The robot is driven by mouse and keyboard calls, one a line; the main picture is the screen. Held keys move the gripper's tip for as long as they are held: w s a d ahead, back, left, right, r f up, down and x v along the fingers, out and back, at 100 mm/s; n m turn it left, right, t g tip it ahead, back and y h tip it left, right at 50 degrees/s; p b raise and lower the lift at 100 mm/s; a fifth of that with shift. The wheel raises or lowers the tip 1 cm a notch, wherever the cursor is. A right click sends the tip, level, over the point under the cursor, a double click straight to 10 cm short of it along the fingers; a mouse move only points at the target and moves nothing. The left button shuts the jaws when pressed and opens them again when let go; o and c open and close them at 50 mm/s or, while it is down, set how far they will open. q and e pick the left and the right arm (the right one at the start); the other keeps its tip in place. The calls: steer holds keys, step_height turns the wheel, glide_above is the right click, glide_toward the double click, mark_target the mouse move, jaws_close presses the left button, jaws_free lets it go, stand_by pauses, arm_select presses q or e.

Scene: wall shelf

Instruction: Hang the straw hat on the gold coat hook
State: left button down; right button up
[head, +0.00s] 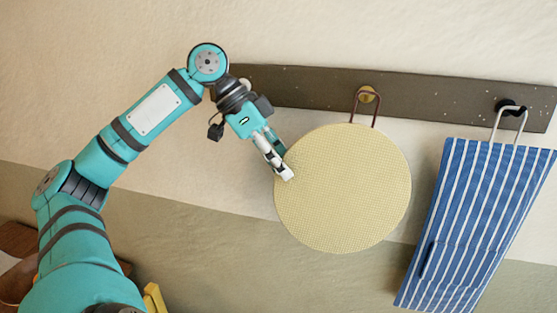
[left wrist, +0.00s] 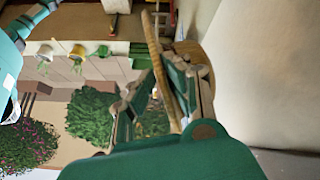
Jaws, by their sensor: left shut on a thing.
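The straw hat (head: 345,195) is a round, pale yellow woven disc hanging flat-side out in front of the wall, with a brown loop (head: 376,112) at its top. The gold coat hook (head: 368,96) is on the dark board. The loop's upper end frames the hook in the head view; I cannot tell whether it bears on it. My left gripper (head: 288,174) is shut on the hat's upper left edge. In the left wrist view the hat (left wrist: 153,45) shows nearly edge-on between the fingers. My right gripper is not in view.
The dark board (head: 300,86) runs along the wall. A blue-and-white striped bag (head: 475,220) hangs by its handle from a black hook (head: 508,106) to the right of the hat, with a narrow gap between them. Plants (left wrist: 90,115) show behind in the left wrist view.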

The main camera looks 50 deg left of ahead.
arm_select(q)
steer(key=shift+w+a+p, duration=0.35)
steer(key=shift+w+p, duration=0.25)
steer(key=shift+p, duration=0.15)
steer(key=shift+w+a+p, duration=0.35)
steer(key=shift+w+p, duration=0.2)
steer(key=shift+p, duration=0.2)
steer(key=shift+w+a+f, duration=0.35)
steer(key=shift+w+f, duration=0.05)
steer(key=shift+w, duration=0.1)
steer(key=shift+f, duration=0.15)
steer(key=shift+w, duration=0.1)
